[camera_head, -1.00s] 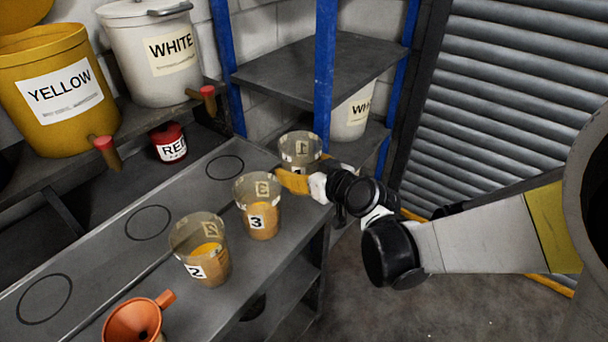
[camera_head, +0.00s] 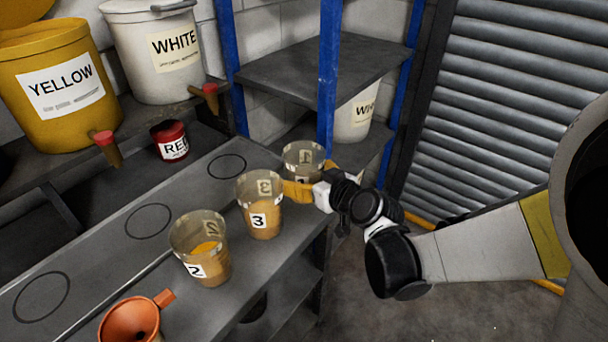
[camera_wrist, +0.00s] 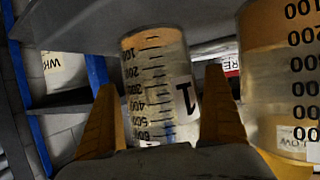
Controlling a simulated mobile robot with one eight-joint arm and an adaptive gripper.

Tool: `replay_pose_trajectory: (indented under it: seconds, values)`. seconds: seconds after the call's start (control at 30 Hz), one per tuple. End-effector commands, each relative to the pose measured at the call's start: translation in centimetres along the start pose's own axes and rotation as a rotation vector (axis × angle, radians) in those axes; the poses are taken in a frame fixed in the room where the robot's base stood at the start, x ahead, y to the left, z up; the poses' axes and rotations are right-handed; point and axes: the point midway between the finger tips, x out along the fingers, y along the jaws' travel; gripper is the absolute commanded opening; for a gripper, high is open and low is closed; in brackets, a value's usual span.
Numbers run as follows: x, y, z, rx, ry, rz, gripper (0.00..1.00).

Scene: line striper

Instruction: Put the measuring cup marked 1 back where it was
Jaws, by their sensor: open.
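The clear measuring cup marked 1 (camera_head: 303,155) stands at the far right end of the grey bench, behind cup 3; its base is hidden by my gripper. My gripper (camera_head: 298,188) is low at its near side. In the wrist view, the cup (camera_wrist: 158,80) is upright between my two open yellow fingers (camera_wrist: 160,100), with visible gaps at both sides. Measuring cup 3 (camera_head: 262,222) and measuring cup 2 (camera_head: 205,268) hold orange-yellow contents and stand nearer on the bench. Cup 3 (camera_wrist: 285,60) shows close beside my right finger in the wrist view.
Several drawn circles lie empty on the bench, the farthest (camera_head: 226,167) left of cup 1. An orange funnel (camera_head: 132,320) is at the near edge. A blue shelf post (camera_head: 327,80) rises behind cup 1. Yellow (camera_head: 60,90), white (camera_head: 165,55) and red (camera_head: 170,140) paint containers stand at left.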

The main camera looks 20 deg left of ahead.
Motion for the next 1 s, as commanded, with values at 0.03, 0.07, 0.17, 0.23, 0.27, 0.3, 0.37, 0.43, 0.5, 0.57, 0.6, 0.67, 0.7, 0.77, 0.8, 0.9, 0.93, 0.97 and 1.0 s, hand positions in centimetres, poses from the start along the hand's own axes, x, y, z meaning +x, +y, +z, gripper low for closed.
replay_pose_trajectory:
  seconds: [0.03,0.07,0.17,0.23,0.27,0.3,0.37,0.43,0.5,0.57,0.6,0.67,0.7,0.77,0.8,0.9,0.93,0.97,1.0]
  values:
    - [-0.9,0.1,-0.2,0.002,0.0,0.002,1.0]
    - [-1.5,0.1,-0.2,0.002,0.0,0.002,1.0]
    - [-3.8,0.0,-0.3,0.002,-0.001,0.002,1.0]
    - [-5.5,0.1,-0.3,0.002,0.0,0.003,1.0]
    - [-6.2,0.0,-0.3,0.001,0.0,0.003,1.0]
    - [-7.1,0.1,-0.3,0.003,0.0,0.003,1.0]
    - [-8.3,0.1,-0.3,0.002,-0.001,0.002,1.0]
    - [-9.6,0.1,-0.2,0.002,0.0,0.002,1.0]
    - [-10.5,0.1,-0.2,0.002,0.0,0.002,1.0]
    - [-11.1,0.0,-0.1,0.001,-0.001,0.001,1.0]
    - [-11.4,0.0,-0.1,0.001,0.0,0.001,1.0]
    - [-11.6,0.0,0.0,0.001,0.0,0.0,1.0]
    - [-11.7,0.0,0.0,0.001,0.0,0.0,1.0]
    - [-11.7,0.0,0.0,0.001,0.0,0.0,1.0]
    - [-11.8,0.0,0.0,0.001,-0.001,0.001,1.0]
    - [-12.3,0.5,0.0,0.012,-0.019,0.012,1.0]
    - [-12.7,0.8,0.0,0.019,-0.03,0.019,1.0]
    - [-13.2,1.1,0.1,0.03,-0.047,0.028,1.0]
    - [-14.1,1.8,0.1,0.048,-0.074,0.046,1.0]
